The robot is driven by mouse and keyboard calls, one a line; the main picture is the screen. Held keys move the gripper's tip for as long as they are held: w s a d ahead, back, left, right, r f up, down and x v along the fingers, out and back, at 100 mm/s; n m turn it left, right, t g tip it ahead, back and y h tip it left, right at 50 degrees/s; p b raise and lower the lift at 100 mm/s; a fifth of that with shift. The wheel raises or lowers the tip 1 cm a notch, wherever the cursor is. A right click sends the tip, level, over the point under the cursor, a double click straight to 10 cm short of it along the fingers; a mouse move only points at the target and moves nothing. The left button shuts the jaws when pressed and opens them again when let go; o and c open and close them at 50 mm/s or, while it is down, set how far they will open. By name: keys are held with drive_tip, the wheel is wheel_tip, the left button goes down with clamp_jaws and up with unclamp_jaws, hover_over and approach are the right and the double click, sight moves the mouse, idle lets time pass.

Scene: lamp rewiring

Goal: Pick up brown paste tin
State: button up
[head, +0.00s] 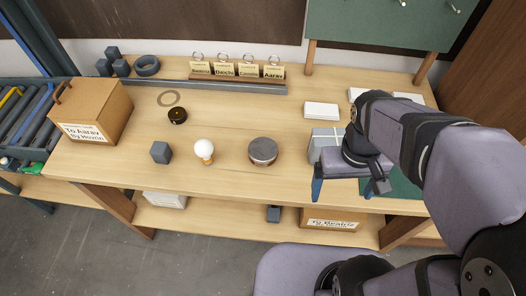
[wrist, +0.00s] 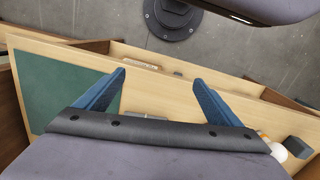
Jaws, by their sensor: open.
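A small dark brown round tin (head: 177,116) sits on the bench at the left of the middle, just below a flat tan ring. A larger round tin (head: 263,151) with a grey-brown top stands near the front middle. I cannot tell for certain which is the paste tin; the smaller one looks browner. My gripper (head: 342,188) is at the bench's front right, well to the right of both tins. Its blue fingers (wrist: 160,76) are wide apart with nothing between them in the wrist view. Neither tin shows clearly in the wrist view.
A light bulb (head: 204,149) and a grey cube (head: 160,152) stand left of the larger tin. A cardboard box (head: 103,108) is at the left end. A card rack (head: 237,77) lines the back. A grey box (head: 325,143) stands beside my arm. A green mat (wrist: 70,90) lies right.

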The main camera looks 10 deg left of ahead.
drive_tip(key=n+h, duration=0.1)
drive_tip(key=n, duration=0.1)
drive_tip(key=n+t+h+b, duration=0.3)
drive_tip(key=n+t+h, duration=0.4)
drive_tip(key=n+t, duration=1.3)
hover_over(253, 159)
drive_tip(key=s+a, duration=0.2)
drive_tip(key=s, duration=0.3)
drive_tip(key=n+g, duration=0.6)
drive_tip(key=f, duration=0.9)
drive_tip(key=shift+w+a+f, duration=0.15)
drive_tip(key=shift+w+f, duration=0.15)
drive_tip(key=shift+f, duration=0.05)
drive_tip(key=shift+w+d+f+h+p, duration=0.15)
drive_tip(key=shift+w+d+p, duration=0.25)
drive_tip(key=shift+w, duration=0.25)
drive_tip(key=shift+w+d+h+p, duration=0.15)
drive_tip(key=shift+w+d+p, duration=0.2)
drive_tip(key=shift+w, duration=0.25)
drive_tip(key=shift+p+x, duration=0.85)
drive_tip(key=shift+x, duration=1.4)
drive_tip(key=shift+a+f, duration=0.15)
